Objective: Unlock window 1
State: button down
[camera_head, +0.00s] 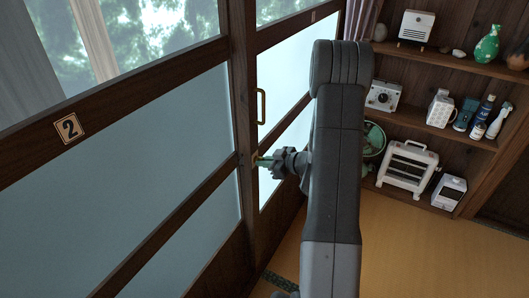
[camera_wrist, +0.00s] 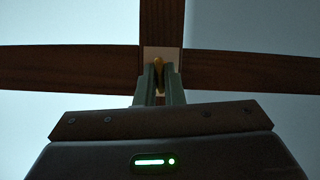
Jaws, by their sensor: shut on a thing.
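Window 1 (camera_head: 284,72) is the farther wood-framed sliding window, with a small number plate (camera_head: 313,17) on its top rail. A brass handle (camera_head: 261,106) is on its frame. My gripper (camera_head: 260,161) reaches left to the post where the two windows meet. In the wrist view, my gripper (camera_wrist: 159,82) has its green fingers closed around a small brass lock piece (camera_wrist: 157,72) in front of a pale plate (camera_wrist: 161,53) on the wooden cross. The fingers hide part of the lock, so I cannot tell its turn.
The tatami floor (camera_head: 410,245) is clear in front.

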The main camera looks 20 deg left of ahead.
jog(key=shift+m+p, duration=0.4)
jog(key=shift+p, duration=0.35)
jog(key=shift+g, duration=0.3)
jog(key=c, duration=1.5)
grip_release()
jog(key=shift+c, duration=0.2)
jog(key=w+v, duration=0.1)
jog(key=v, duration=1.2)
jog(key=shift+s+d, duration=0.4)
jog(key=shift+s, duration=0.1)
jog(key=shift+a+r, duration=0.1)
